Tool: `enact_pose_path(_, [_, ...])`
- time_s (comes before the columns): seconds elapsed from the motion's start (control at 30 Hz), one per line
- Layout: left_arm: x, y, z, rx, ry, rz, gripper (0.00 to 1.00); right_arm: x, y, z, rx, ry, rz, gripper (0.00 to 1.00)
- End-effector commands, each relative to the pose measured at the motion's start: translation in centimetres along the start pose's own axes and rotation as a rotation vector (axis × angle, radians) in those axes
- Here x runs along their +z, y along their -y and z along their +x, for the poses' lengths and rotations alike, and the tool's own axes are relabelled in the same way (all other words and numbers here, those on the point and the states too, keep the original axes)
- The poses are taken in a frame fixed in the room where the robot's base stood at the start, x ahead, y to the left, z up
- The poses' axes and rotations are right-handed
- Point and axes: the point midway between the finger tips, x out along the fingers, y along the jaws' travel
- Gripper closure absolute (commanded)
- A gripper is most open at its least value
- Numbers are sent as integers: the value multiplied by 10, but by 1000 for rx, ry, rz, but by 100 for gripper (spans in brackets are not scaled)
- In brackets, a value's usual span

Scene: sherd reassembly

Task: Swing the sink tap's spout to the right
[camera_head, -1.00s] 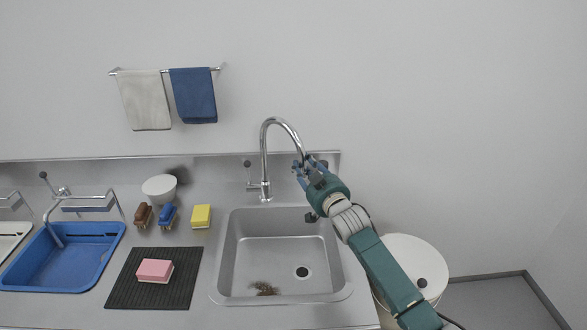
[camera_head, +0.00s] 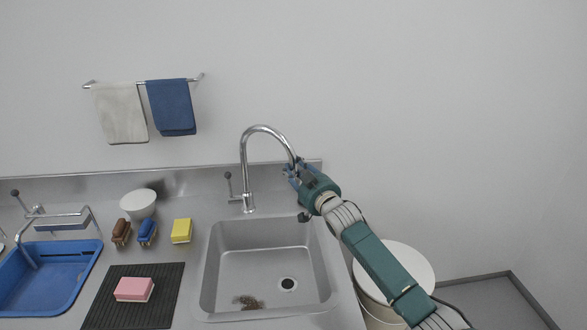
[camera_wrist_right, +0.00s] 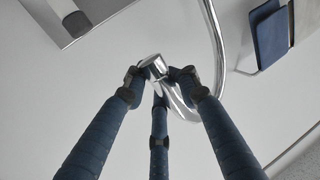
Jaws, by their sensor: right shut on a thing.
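The chrome sink tap stands behind the basin, with its tall spout (camera_head: 262,128) arching up and over to the right. Its lever handle is on the left of the base. My right gripper (camera_head: 293,170) is shut on the spout's outlet end. In the right wrist view, the dark blue fingers close around the chrome outlet (camera_wrist_right: 155,67), with the pipe curving away behind it. My left gripper is not in view.
The steel sink (camera_head: 255,268) has a drain and a small brown clump in it. Left of it are a yellow sponge (camera_head: 181,231), brushes, a white bowl (camera_head: 139,203), a pink sponge (camera_head: 134,289) on a dark mat and a blue tub (camera_head: 50,265). Towels hang above.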

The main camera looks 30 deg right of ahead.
Motion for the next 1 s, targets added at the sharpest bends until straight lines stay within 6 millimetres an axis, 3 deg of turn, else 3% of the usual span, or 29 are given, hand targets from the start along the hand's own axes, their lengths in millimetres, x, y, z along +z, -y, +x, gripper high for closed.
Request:
enact_pose_path(0.03, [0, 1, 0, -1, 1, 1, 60, 2, -2, 0, 4, 5, -1, 70])
enact_pose_path(0.1, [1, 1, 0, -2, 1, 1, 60, 2, -2, 0, 3, 5, -1, 56])
enact_pose_path(0.13, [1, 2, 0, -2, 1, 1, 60, 2, -2, 0, 3, 4, -1, 54])
enact_pose_path(0.53, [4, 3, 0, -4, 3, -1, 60, 2, 0, -8, 1, 2, 0, 54])
enact_pose_path(1.0, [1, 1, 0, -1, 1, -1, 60, 2, -2, -98, 3, 4, 0, 54])
